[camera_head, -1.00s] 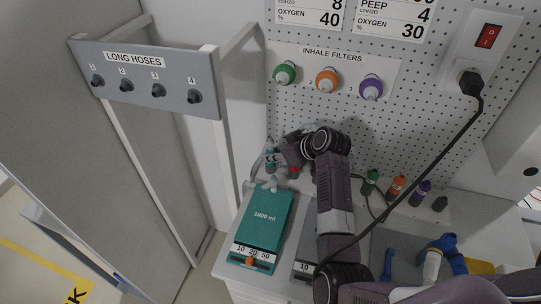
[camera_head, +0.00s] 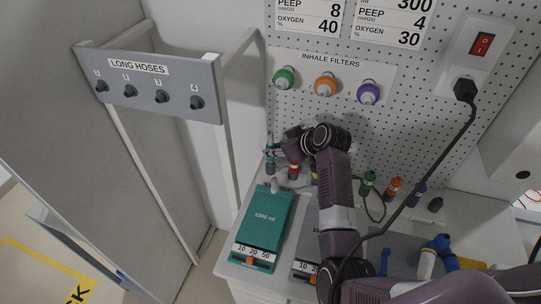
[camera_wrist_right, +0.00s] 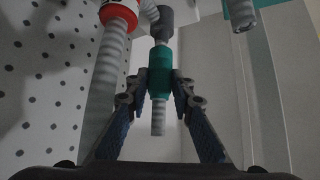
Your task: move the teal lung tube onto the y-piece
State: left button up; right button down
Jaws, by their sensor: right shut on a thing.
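My right gripper (camera_wrist_right: 161,82) is shut on the teal collar of the lung tube (camera_wrist_right: 161,66) in the right wrist view. A pale ribbed end (camera_wrist_right: 158,118) sticks out below the collar. A dark grey fitting (camera_wrist_right: 163,22) is in line just above it; I cannot tell whether they are joined. A small white piece (camera_wrist_right: 148,12), possibly part of the y-piece, shows beside that fitting at the top edge. In the head view my right gripper (camera_head: 273,151) is small, over the table's back left. My left gripper is not in view.
A red-collared hose (camera_wrist_right: 118,12) stands close left of the held tube. A teal 1000 ml lung (camera_head: 262,222) lies in front of the gripper. The pegboard (camera_head: 300,108) rises close behind.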

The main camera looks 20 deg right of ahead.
jog(key=shift+r+p, duration=1.15)
jog(key=shift+r, duration=0.2)
